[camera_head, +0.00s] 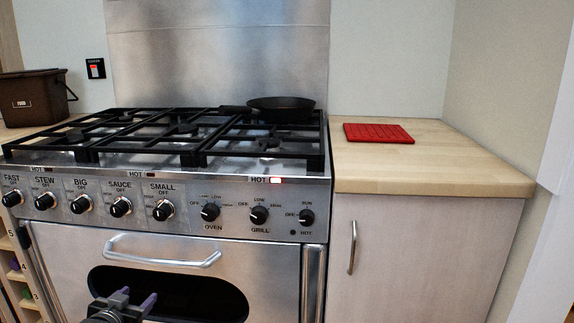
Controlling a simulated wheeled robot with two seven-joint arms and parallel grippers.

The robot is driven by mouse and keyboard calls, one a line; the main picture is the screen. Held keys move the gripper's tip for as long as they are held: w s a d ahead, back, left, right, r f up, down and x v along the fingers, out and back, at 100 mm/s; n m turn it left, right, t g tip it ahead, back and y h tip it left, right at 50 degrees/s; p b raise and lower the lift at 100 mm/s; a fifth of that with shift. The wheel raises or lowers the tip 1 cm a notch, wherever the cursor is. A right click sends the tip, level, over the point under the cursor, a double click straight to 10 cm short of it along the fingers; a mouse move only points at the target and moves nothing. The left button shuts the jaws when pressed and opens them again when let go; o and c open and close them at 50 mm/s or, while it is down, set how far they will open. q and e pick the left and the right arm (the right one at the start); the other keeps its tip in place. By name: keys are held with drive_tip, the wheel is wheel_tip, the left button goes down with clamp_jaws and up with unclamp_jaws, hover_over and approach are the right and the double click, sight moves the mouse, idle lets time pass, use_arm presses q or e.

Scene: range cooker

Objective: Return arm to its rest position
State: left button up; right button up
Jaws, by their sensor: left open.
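My left gripper (134,298) shows at the bottom edge, left of centre, in front of the dark oval window of the oven door. Its two purple-tipped fingers are apart, with nothing seen between them. Most of the arm behind it is out of the picture. My right gripper is not seen. The range cooker (270,220) stands ahead with its oven door closed. A dark frying pan (282,108) sits on the back right of the black hob grates.
The oven door handle (163,259) juts out just above my left gripper. Several control knobs (164,210) line the front. A red mat (378,133) lies on the right wooden counter (440,165). A brown food bin (35,98) stands on the left counter. A red indicator glows below the hob.

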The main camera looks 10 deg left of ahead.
use_arm(q)
drive_tip(key=s+d+f+n+g+h, duration=0.2)
drive_tip(key=s+d+f+g, duration=0.15)
drive_tip(key=d+f, duration=0.65)
drive_tip(key=s+d+f+n+g+h, duration=0.15)
drive_tip(key=s+d+f, duration=0.45)
drive_tip(key=f, duration=0.6)
drive_tip(key=s+d+f+g+h, duration=0.1)
drive_tip(key=s+d+f+g, duration=0.4)
drive_tip(key=s+d, duration=0.4)
drive_tip(key=s+d+f+g+h, duration=0.1)
drive_tip(key=s+d+f+g, duration=0.1)
drive_tip(key=s+d+f, duration=0.7)
wheel_tip(320, 180, up, 33)
drive_tip(key=s+d+m+p, duration=0.1)
drive_tip(key=s+d+p, duration=0.2)
drive_tip(key=p, duration=2.8)
drive_tip(key=shift+g+h+p, duration=0.35)
drive_tip(key=shift+g, duration=0.05)
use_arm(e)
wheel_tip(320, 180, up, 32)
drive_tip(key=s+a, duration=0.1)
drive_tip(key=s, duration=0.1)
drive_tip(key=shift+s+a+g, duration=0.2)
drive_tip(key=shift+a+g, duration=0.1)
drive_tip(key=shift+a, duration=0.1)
use_arm(q)
drive_tip(key=shift+w+r, duration=0.1)
